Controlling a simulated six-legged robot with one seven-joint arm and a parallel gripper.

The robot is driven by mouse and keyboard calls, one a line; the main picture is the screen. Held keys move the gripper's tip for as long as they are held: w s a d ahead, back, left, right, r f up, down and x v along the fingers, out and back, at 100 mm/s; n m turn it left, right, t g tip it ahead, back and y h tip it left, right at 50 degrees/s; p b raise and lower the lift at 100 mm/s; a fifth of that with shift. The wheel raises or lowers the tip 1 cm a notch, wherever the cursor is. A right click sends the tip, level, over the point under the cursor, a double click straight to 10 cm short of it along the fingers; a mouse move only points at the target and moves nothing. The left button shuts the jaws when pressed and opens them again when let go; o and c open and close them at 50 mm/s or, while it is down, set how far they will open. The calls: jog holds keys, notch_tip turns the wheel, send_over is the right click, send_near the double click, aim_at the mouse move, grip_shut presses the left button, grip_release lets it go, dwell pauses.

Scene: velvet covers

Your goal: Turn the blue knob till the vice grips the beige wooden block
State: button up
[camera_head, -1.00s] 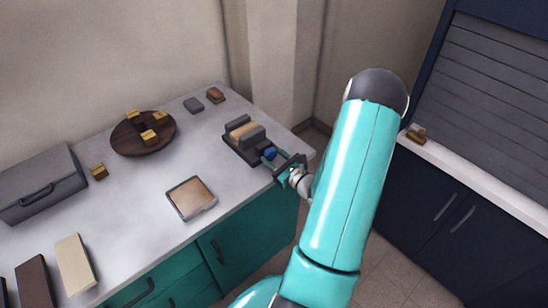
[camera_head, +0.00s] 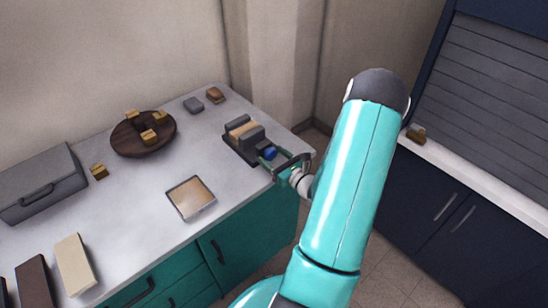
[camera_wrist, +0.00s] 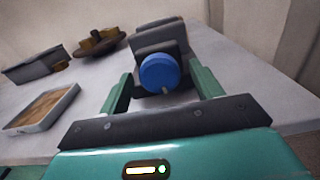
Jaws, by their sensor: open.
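The grey vice (camera_head: 250,153) stands near the right end of the counter, and its front jaw shows in the wrist view (camera_wrist: 158,46). The beige wooden block (camera_head: 240,130) sits between the vice's jaws; whether both jaws touch it I cannot tell. In the wrist view the block is hidden behind the front jaw. The blue knob (camera_wrist: 160,73) faces my wrist camera and is partly visible in the head view (camera_head: 270,153). My gripper (camera_wrist: 160,76) is open, with one green finger on each side of the knob and gaps showing. It reaches in from the right (camera_head: 283,161).
A tray with a brown surface (camera_head: 190,198) lies left of the vice.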

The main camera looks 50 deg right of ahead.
jog(key=shift+s, duration=0.1)
jog(key=s+a, duration=0.1)
jog(key=s, duration=1.2)
jog(key=shift+s+a, duration=0.25)
jog(key=shift+s, duration=0.05)
